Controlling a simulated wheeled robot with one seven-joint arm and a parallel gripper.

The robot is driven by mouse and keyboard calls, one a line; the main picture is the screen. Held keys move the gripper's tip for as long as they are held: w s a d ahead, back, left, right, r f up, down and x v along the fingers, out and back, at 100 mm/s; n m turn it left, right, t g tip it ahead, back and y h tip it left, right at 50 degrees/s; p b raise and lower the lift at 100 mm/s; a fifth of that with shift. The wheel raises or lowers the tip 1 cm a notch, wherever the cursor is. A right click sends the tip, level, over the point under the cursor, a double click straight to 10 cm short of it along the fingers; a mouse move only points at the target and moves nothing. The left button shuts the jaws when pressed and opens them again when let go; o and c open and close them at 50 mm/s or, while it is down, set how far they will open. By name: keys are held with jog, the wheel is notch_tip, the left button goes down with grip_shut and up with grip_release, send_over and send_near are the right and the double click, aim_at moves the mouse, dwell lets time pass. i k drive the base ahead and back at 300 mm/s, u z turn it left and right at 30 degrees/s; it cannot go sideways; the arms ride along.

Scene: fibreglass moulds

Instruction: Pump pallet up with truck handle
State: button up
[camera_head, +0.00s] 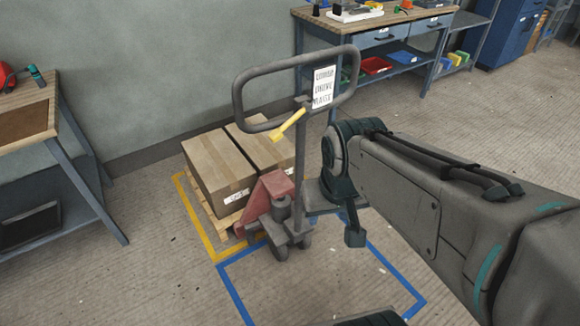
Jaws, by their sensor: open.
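The pallet truck stands left of centre, with its grey loop handle (240,100) upright on a shaft and a yellow lever (288,126) below the loop. Its red body (268,193) and pump cylinder sit low, against a wooden pallet (222,222). The pallet carries cardboard boxes (215,165). The forks are hidden, and I cannot tell how high the pallet is. My gripper (347,228) points down, right of the truck's shaft and below the handle loop. It is open and appears empty, apart from the handle. My wrist partly hides it.
Yellow floor tape (193,222) frames the pallet and blue tape (232,290) marks a bay in front. A workbench (30,110) stands at left, another (395,30) behind the truck. A white sign (323,87) shows within the handle loop. Floor around the blue bay is clear.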

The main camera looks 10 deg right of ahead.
aim_at(324, 77)
jog(key=k, duration=0.5)
jog(key=z, duration=1.65)
jog(key=i, duration=1.2)
jog(key=u, duration=2.3)
